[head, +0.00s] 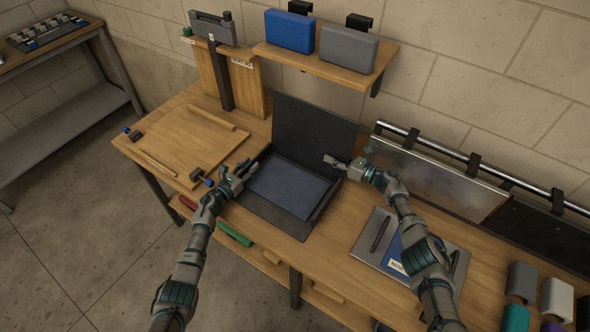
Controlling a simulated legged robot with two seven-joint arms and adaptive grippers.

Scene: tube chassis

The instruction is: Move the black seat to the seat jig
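A dark, black-looking padded block (584,312) is cut off at the bottom right edge; it may be the black seat, but I cannot tell for sure. No fixture is clearly marked as the seat jig. A wooden board (185,140) with strips and small clamps lies on the bench's left. My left gripper (239,171) is open and looks empty at the left side of the open black case. My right gripper (347,158) looks open and empty, pointing left over the case's right side. Both are far from the dark block.
The open black case (315,135) holds a blue-grey panel (290,186). A metal plate (372,243) with a blue labelled piece lies right of it. Grey (521,280), white (557,298) and teal (515,318) blocks stand at bottom right. Blue (290,31) and grey (347,48) cases sit on a shelf.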

